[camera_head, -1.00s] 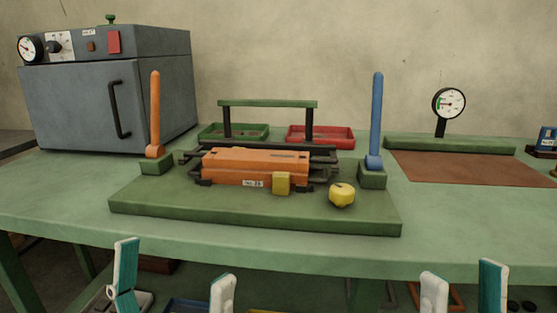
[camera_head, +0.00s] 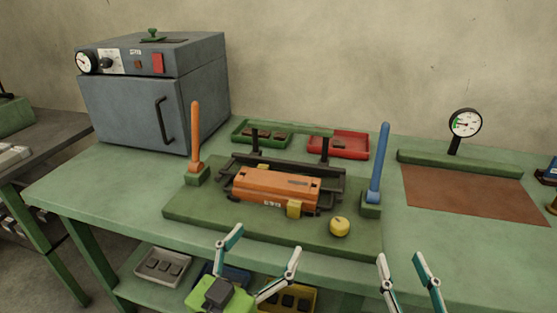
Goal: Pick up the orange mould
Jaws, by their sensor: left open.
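The orange mould (camera_head: 278,187) is a block with a small white label and a yellow tab on its front. It sits in a dark frame on the green base plate (camera_head: 188,213) on the bench. My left gripper (camera_head: 262,238) is open and empty, in front of the base plate's front edge and apart from the mould. My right gripper (camera_head: 401,257) has its two fingers spread and nothing between them, in front of the bench at the right.
An orange lever (camera_head: 196,136) and a blue lever (camera_head: 379,163) stand upright either side of the mould. A yellow knob (camera_head: 340,227) is at front right. Green (camera_head: 240,128) and red (camera_head: 352,142) trays lie behind. A grey oven (camera_head: 136,113) stands left; a gauge (camera_head: 465,123) stands right.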

